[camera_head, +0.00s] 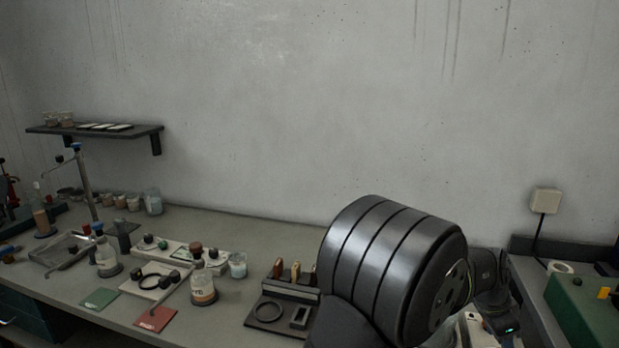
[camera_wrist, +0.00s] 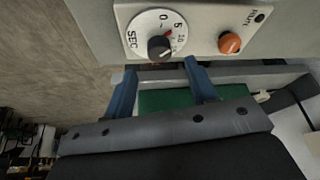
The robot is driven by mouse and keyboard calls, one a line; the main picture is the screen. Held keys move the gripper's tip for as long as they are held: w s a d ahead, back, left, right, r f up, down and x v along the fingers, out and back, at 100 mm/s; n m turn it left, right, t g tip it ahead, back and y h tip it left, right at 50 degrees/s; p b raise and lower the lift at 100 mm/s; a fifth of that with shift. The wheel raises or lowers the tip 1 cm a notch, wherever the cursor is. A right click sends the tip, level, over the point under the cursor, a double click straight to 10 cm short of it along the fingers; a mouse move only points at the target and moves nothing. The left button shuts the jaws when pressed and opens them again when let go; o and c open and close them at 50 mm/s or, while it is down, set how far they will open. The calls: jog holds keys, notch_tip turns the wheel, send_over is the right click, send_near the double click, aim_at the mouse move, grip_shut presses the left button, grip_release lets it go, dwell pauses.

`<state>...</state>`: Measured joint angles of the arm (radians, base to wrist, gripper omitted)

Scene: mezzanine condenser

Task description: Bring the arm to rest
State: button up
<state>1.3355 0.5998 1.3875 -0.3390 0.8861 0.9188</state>
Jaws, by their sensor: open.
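My gripper (camera_wrist: 160,82) shows in the wrist view as two blue fingers standing apart, with nothing held between them. I cannot tell whether the fingertips touch the panel. In the head view my arm's large dark links fill the lower right and hide part of the bench. The gripper's fingers are not visible there.
The bench (camera_head: 190,221) holds bottles, a red mat (camera_head: 156,319), a green mat (camera_head: 100,298) and a dark rack (camera_head: 290,290) close left of my arm. A green box (camera_head: 585,310) stands at the right.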

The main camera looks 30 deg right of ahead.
jog(key=x, duration=0.5)
jog(key=shift+r, duration=0.1)
jog(key=v, duration=1.7)
jog(key=x, duration=1.7)
jog(key=shift+s+n+t, duration=0.1)
jog(key=shift+n+t, duration=0.7)
jog(key=shift+n, duration=1.2)
jog(key=shift+s+n+t+h, duration=0.1)
jog(key=shift+n+t+h, duration=0.4)
jog(key=shift+n, duration=1.5)
jog(key=v, duration=0.9)
jog(key=shift+s+r+y, duration=0.2)
jog(key=shift+r+y, duration=0.1)
jog(key=shift+o, duration=0.2)
